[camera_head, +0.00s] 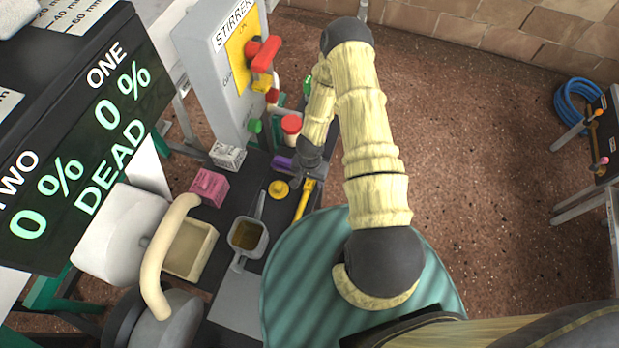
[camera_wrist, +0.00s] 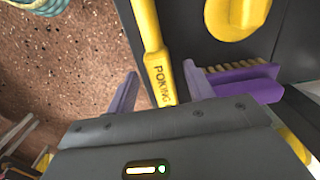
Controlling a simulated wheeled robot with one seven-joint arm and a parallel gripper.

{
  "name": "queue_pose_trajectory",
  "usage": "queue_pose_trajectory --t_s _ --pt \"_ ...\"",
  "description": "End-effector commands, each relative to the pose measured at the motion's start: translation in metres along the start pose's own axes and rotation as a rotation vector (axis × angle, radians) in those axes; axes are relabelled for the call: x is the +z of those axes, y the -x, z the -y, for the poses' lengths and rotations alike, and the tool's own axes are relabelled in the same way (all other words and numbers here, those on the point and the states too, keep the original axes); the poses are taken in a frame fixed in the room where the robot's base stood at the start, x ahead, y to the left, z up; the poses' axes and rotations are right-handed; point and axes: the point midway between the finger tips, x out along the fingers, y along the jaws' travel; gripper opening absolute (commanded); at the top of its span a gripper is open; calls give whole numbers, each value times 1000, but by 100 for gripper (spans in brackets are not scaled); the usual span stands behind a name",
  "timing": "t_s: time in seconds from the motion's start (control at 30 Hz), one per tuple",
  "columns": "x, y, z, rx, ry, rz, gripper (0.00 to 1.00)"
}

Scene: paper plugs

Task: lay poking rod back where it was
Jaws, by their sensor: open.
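The yellow poking rod (camera_head: 304,201) lies along the right edge of the dark bench top, seen in the head view. In the wrist view its thick handle end (camera_wrist: 160,75), marked "POKING", lies between my fingers. My gripper (camera_wrist: 158,86) is open, with one lilac finger on each side of the handle and a gap visible to the left. I cannot tell whether the right finger touches it. In the head view, my gripper (camera_head: 309,166) is small and dark, over the rod's far end. The rod's other end runs out of the wrist view.
Beside the rod are a purple brush (camera_wrist: 238,82) and a round yellow piece (camera_wrist: 237,15). A grey cup (camera_head: 247,238), beige tray (camera_head: 190,250) and pink box (camera_head: 209,187) stand further left. The stirrer box (camera_head: 215,75) stands behind. Open floor (camera_head: 480,130) lies right.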

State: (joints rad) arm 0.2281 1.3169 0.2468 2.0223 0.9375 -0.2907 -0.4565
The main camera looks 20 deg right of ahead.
Motion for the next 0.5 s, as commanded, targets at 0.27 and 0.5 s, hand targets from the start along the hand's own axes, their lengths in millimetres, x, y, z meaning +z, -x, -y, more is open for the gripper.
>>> queue_pose_trajectory --t_s 0.27,0.5 --pt "-1 20 0 0 2 -2 52" --pt "-1 64 1 -1 3 -3 52"
